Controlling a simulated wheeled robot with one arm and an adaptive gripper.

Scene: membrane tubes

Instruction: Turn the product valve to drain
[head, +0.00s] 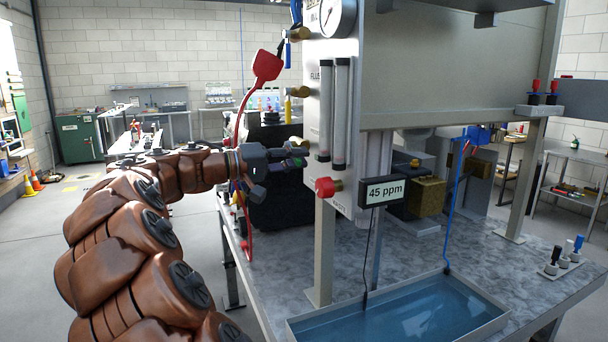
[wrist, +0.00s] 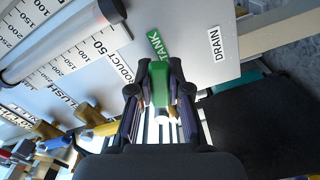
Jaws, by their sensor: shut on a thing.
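The product valve's green handle (wrist: 159,82) sits between the two dark fingers of my gripper (wrist: 158,95) in the wrist view, and the gripper is shut on it. The handle's far end points up toward the TANK label (wrist: 158,43). The DRAIN label (wrist: 215,44) is on the panel to the right of the handle. The PRODUCT label (wrist: 122,67) is to its left. The valve body is mostly hidden.
Flow tubes (head: 341,112) stand on the panel. A water tray (head: 478,325) sits on the bench.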

